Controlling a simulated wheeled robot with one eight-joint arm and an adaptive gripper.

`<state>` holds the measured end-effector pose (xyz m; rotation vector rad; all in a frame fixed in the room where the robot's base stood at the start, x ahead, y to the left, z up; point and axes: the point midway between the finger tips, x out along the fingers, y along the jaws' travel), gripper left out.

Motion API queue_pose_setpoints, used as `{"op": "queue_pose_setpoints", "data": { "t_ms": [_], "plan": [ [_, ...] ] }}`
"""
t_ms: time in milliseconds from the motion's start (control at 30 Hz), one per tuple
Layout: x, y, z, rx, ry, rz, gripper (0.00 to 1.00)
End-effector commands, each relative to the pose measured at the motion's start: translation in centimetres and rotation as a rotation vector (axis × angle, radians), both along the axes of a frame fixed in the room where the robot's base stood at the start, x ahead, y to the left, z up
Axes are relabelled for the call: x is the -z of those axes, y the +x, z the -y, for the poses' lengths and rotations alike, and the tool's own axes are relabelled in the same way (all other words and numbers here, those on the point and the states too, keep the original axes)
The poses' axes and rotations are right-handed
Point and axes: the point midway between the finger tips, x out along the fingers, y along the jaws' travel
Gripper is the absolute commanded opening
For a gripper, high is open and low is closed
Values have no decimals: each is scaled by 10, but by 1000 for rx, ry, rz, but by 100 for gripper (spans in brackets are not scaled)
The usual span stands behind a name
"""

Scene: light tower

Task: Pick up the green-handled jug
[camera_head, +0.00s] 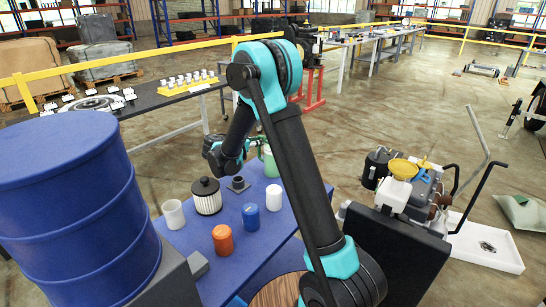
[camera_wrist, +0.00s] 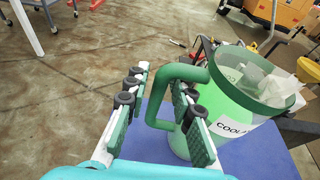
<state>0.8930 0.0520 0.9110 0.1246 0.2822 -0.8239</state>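The green-handled jug (camera_wrist: 225,100) is translucent green with a white label, partly readable as "COOLA". It stands upright on the blue table in the wrist view. Its handle (camera_wrist: 157,93) faces my gripper (camera_wrist: 155,112). The gripper is open, with one finger left of the handle and the other seeming to reach into the handle loop. A gap shows between the left finger and the handle. In the head view the jug (camera_head: 269,162) is partly hidden behind my arm, and my gripper is mostly hidden there.
The blue table (camera_head: 228,262) also holds a white cup (camera_head: 173,214), a black-topped filter (camera_head: 206,196), an orange container (camera_head: 222,240), a blue container (camera_head: 250,217) and a white container (camera_head: 273,198). A large blue drum (camera_head: 75,205) stands at left. An engine (camera_head: 405,185) stands at right.

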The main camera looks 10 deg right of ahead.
Motion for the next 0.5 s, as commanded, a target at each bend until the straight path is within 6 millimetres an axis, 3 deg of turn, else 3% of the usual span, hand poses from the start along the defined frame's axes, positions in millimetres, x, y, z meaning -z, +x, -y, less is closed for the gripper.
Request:
{"op": "queue_pose_setpoints", "data": {
  "t_ms": [167,367,500],
  "plan": [
    [0,0,0,0,0,0,24],
    [0,0,0,0,0,0,0],
    [0,0,0,0,0,0,0]
  ]
}}
